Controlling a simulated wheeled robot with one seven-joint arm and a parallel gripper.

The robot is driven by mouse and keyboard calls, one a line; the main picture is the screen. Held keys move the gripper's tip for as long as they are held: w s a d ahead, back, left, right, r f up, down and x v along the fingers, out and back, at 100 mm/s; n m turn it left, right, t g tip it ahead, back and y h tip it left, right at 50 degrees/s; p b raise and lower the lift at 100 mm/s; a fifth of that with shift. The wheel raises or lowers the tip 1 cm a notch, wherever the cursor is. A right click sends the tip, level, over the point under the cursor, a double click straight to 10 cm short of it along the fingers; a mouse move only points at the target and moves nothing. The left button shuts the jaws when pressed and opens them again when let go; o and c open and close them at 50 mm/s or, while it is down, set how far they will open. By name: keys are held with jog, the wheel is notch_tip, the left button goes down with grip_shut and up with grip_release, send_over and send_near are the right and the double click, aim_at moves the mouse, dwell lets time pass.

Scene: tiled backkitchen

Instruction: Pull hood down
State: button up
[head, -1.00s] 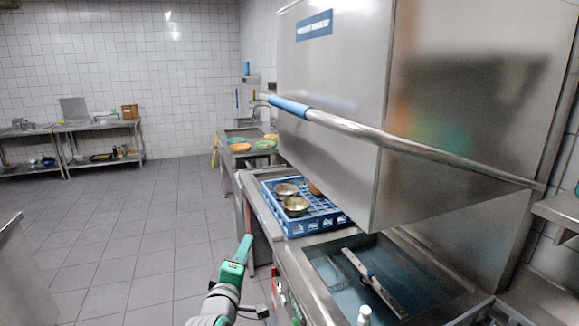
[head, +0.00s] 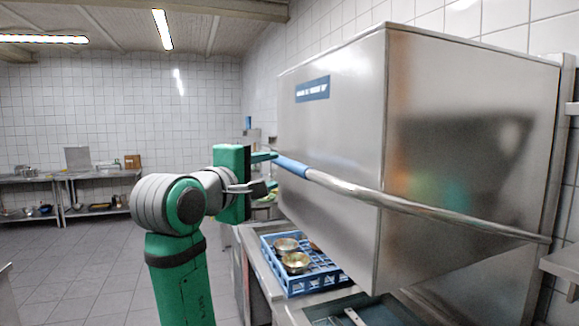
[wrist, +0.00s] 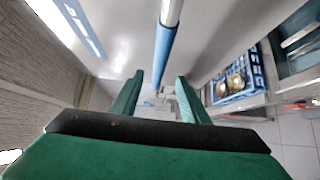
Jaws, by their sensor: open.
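The hood (head: 335,125) is a large steel box, raised above the dishwashing counter on the right. Its steel bar handle (head: 430,208) runs along the front and side, with a blue sleeve (head: 291,166) at the left end. My gripper (head: 270,171) is open at the left end of this sleeve, with one finger above its level and one below. In the wrist view, the blue sleeve (wrist: 164,50) points down toward the gap between my open fingers (wrist: 160,82). No contact is visible, and I cannot tell how deep the sleeve sits between them.
A blue rack (head: 318,276) with metal bowls stands on the counter under the hood. An open basin (head: 375,312) lies in front of it. Steel tables (head: 100,176) stand at the far wall. The tiled floor (head: 75,270) on the left is clear.

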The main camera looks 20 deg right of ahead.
aim_at(285, 167)
jog(key=x, duration=1)
jog(key=shift+w+d, duration=0.2)
jog(key=shift+d, duration=0.05)
grip_shut()
jog(key=shift+w, duration=0.1)
